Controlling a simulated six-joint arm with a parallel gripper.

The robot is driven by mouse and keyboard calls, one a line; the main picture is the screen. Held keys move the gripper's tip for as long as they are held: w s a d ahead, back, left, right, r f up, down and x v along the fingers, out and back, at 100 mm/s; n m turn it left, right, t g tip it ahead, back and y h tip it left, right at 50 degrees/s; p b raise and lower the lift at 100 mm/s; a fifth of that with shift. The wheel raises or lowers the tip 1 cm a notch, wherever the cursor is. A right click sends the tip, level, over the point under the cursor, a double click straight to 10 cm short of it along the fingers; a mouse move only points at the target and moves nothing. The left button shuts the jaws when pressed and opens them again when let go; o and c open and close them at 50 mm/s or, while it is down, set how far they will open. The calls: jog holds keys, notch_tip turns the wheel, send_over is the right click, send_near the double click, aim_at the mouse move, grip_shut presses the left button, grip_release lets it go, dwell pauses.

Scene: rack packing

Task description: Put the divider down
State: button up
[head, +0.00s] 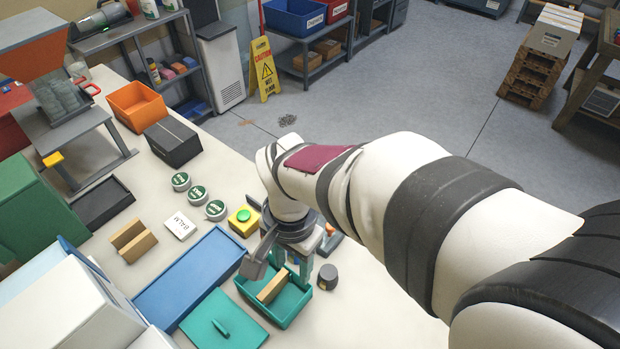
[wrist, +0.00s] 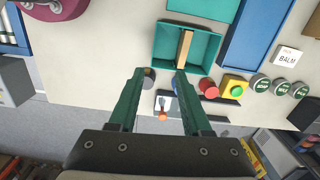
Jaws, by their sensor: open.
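The divider, a thin tan wooden strip (head: 272,287), is inside the open teal box (head: 305,313). In the wrist view the divider (wrist: 184,48) runs across the middle of the box (wrist: 209,50), with space on both sides. My gripper (wrist: 160,75) is open, its two green fingers apart with nothing between them. It is above the table just beyond the box's edge, apart from the divider. In the head view my wrist hides most of the gripper.
A teal lid (head: 245,335) and a blue tray (head: 190,277) lie beside the box. A dark round piece (head: 327,277) stands at its right. A yellow block with a green button (head: 243,221), a balm card (head: 180,225) and several green-topped tins (head: 197,196) are farther back.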

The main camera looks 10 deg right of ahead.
jog(key=s+d+r+n, duration=0.1)
jog(key=s+d+r, duration=0.1)
jog(key=s, duration=0.4)
jog(key=s+d+r+n+y, duration=0.1)
jog(key=s+d+r, duration=0.1)
jog(key=s+d, duration=0.2)
jog(key=shift+s+n, duration=0.3)
jog(key=shift+s, duration=0.85)
